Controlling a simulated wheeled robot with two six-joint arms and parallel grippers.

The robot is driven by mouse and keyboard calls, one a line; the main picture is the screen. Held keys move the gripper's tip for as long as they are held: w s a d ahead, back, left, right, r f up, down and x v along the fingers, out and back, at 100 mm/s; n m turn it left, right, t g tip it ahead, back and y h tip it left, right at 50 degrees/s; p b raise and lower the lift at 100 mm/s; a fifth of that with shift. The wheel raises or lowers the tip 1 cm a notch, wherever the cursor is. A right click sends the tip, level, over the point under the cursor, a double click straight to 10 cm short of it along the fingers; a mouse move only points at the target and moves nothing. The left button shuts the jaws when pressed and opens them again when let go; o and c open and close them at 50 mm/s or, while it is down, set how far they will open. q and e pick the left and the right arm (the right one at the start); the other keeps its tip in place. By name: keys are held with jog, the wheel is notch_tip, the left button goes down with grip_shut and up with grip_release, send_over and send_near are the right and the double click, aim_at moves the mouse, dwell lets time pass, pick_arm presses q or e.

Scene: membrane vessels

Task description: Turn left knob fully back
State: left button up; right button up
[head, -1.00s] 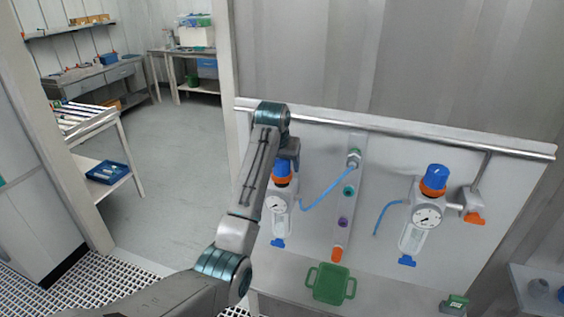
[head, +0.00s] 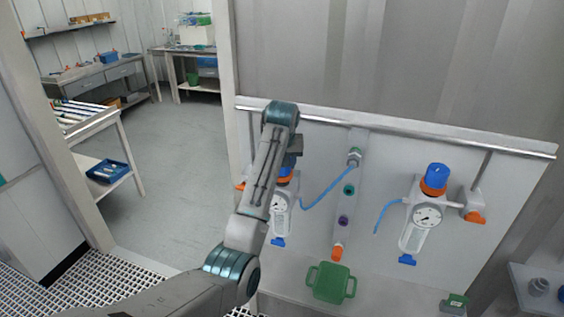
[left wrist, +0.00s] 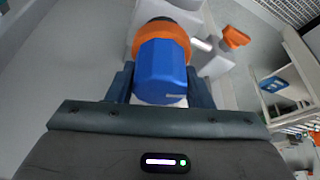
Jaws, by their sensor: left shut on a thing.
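The left knob (left wrist: 160,72) is blue and faceted, with an orange ring (left wrist: 160,38) beyond it in the left wrist view. My left gripper (left wrist: 161,88) is shut on this knob, one dark finger on each side. In the head view my left arm hides most of the knob, and the left regulator (head: 282,218) with its round gauge shows below my wrist. My right gripper is in neither view.
A second regulator (head: 421,222) with a blue knob (head: 436,175) stands to the right on the panel. A blue hose (head: 328,188) runs from the left regulator to a central strip of ports. A green tray (head: 331,283) sits below.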

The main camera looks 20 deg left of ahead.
pick_arm(q)
jog(key=n+y, duration=0.1)
jog(key=n, duration=0.2)
jog(key=shift+n+g, duration=0.3)
jog(key=shift+n, duration=0.1)
jog(key=n+g+y, duration=0.1)
jog(key=n, duration=0.2)
jog(key=shift+n, duration=0.3)
jog(key=n+g+y, duration=0.1)
jog(key=n, duration=0.2)
jog(key=shift+n, duration=0.3)
jog(key=shift+n+g, duration=0.8)
jog(key=shift+n, duration=0.7)
jog(key=o, duration=1)
jog(key=shift+w, duration=0.1)
